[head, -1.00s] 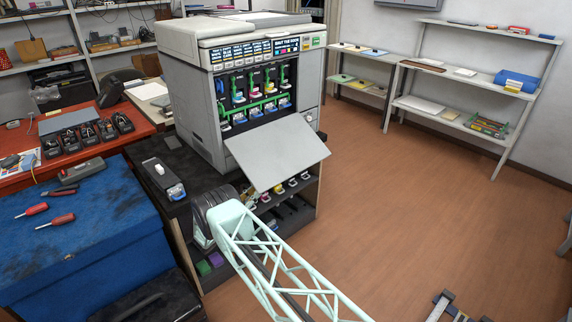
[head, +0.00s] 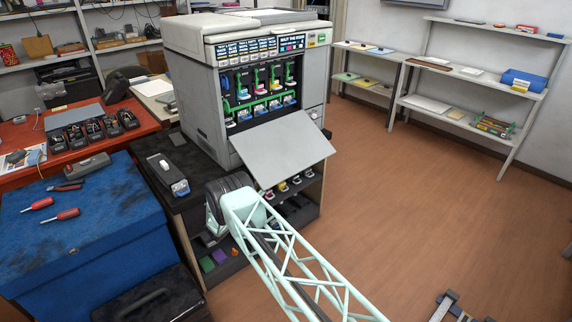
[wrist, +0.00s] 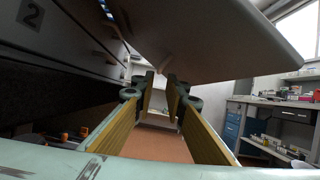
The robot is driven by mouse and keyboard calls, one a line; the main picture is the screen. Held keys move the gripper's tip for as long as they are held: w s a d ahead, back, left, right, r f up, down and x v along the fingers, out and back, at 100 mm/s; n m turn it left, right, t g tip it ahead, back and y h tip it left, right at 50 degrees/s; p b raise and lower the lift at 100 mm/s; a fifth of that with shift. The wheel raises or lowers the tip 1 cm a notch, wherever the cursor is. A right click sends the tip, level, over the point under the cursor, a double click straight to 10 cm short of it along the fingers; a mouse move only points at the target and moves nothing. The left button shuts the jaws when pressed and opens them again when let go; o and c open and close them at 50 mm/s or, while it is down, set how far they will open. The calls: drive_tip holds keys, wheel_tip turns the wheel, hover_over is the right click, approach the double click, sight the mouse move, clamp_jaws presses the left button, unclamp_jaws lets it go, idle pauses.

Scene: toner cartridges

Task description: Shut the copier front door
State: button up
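The copier (head: 196,98) stands on a dark cabinet, its front bay open. Its front door (head: 282,148) is a plain grey panel hanging open, sloping outward and down from below the bay. My gripper shows in the wrist view (wrist: 160,84), its two fingers apart with nothing between them. The door's underside (wrist: 215,40) spans above the fingers there, its free edge at the right. I cannot tell whether a fingertip touches it. Colored cartridges and green levers (head: 262,92) show inside the bay.
The cabinet's open shelf (head: 290,215) below the door holds cartridges. A black-and-grey device (head: 166,172) lies on the dark top at left, beside a blue workbench (head: 100,225). Shelves (head: 470,75) line the right wall.

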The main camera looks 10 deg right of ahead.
sight(286, 162)
drive_tip(key=shift+b+x, duration=0.65)
drive_tip(key=shift+x, duration=3.8)
clamp_jaws()
drive_tip(key=shift+s+d+r, duration=0.1)
drive_tip(key=shift+r, duration=0.1)
